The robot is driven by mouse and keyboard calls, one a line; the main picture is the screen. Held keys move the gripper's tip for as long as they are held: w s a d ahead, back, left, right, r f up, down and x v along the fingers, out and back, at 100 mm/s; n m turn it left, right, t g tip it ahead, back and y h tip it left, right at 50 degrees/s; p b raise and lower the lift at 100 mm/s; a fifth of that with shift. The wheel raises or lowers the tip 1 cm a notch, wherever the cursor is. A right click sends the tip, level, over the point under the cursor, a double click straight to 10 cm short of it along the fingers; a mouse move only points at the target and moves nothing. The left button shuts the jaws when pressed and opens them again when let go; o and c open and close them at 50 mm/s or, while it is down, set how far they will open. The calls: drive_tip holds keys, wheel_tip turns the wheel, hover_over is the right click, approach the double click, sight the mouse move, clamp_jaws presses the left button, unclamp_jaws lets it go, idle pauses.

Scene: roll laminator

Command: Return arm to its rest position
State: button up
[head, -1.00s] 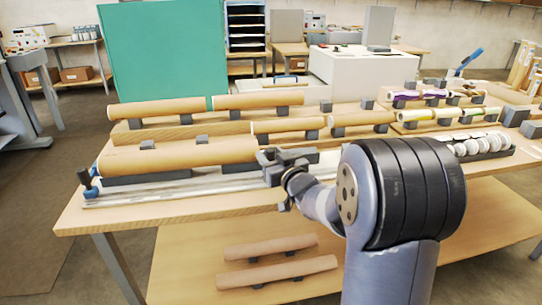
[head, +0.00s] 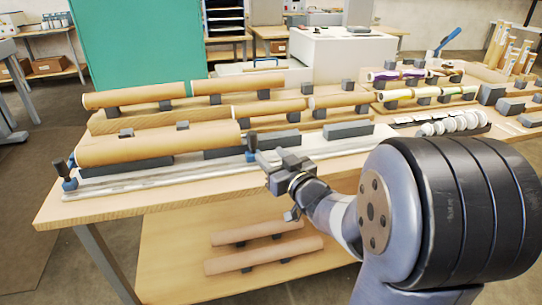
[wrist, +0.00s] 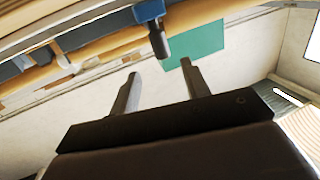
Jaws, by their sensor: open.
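My gripper (head: 268,162) is in front of the table's front edge in the head view, with the arm reaching in from the right. Its two fingers (wrist: 158,88) stand apart with nothing between them in the wrist view. The wrist view is tilted and shows the underside or edge of the table and a blue clamp-like part (wrist: 150,12) above the fingers. The nearest brown roll (head: 155,145) lies on grey supports to the left of my gripper, apart from it.
The wooden table (head: 110,207) carries several brown rolls, grey blocks and a metal rail (head: 150,183) with a blue-based post (head: 68,180) at its left end. White discs (head: 455,126) sit at the right. Two rolls (head: 260,255) lie on the lower shelf. A green panel (head: 140,45) stands behind.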

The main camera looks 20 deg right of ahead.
sight(256, 139)
drive_tip(key=shift+w, duration=0.1)
drive_tip(key=p+x, duration=0.1)
drive_tip(key=x, duration=1)
drive_tip(key=shift+d+r, duration=0.1)
drive_tip(key=shift+r, duration=0.05)
drive_tip(key=s, duration=0.1)
drive_tip(key=s+d, duration=0.1)
drive_tip(key=shift+s+d, duration=0.25)
drive_tip(key=shift+s, duration=0.05)
drive_tip(key=shift+s+d, duration=0.1)
drive_tip(key=shift+s, duration=0.3)
drive_tip(key=shift+w, duration=0.15)
